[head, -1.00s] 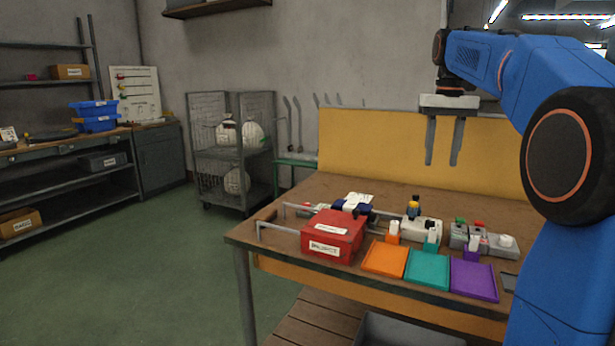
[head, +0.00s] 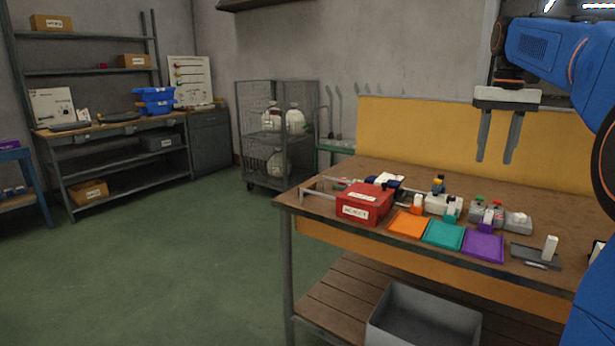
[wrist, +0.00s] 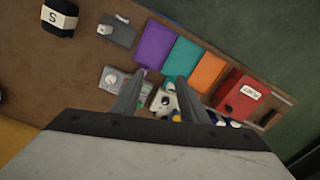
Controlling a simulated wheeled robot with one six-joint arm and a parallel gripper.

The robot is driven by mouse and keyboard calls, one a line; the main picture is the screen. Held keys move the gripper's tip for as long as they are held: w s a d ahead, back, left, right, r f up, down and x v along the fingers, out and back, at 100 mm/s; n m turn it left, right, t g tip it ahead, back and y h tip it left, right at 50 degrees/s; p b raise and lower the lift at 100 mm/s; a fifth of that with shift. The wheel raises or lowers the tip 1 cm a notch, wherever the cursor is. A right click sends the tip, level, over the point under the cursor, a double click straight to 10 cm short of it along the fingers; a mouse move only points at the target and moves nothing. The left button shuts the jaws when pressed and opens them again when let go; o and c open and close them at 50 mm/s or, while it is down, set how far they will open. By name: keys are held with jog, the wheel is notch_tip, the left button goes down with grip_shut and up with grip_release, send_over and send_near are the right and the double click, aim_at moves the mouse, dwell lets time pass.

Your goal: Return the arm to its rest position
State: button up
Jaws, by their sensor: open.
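My gripper (head: 497,136) hangs above the workbench (head: 335,187) in the head view, fingers pointing down. Its two fingers are apart with nothing between them. In the wrist view the gripper (wrist: 153,95) looks down on the bench top, well above the items there. My blue arm reaches in from the right side of the head view. Part of the arm is cut off by the picture edge.
A red box (head: 364,203) and orange (head: 408,224), teal (head: 443,235) and purple (head: 483,245) trays line the bench front. Small devices stand behind them. A grey bin (head: 422,325) is below. A wire cage cart (head: 250,150) and shelving stand left. Green floor between is clear.

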jog(key=s+a+f+n+t, duration=0.1)
jog(key=s+a+f, duration=0.4)
jog(key=s, duration=0.3)
jog(key=s+a+f+n+t, duration=0.1)
jog(key=s+a+f, duration=0.4)
jog(key=s+f, duration=0.15)
jog(key=s+a+f+t, duration=0.1)
jog(key=s+a+f, duration=0.1)
jog(key=s+f, duration=0.6)
jog(key=s+a+f+n+t, duration=0.1)
jog(key=s+a+f, duration=0.2)
jog(key=s+f, duration=0.4)
notch_tip(320, 180, down, 3)
jog(key=shift+s+a+r+t, duration=0.1)
jog(key=shift+s+a+t, duration=0.25)
jog(key=shift+t, duration=0.05)
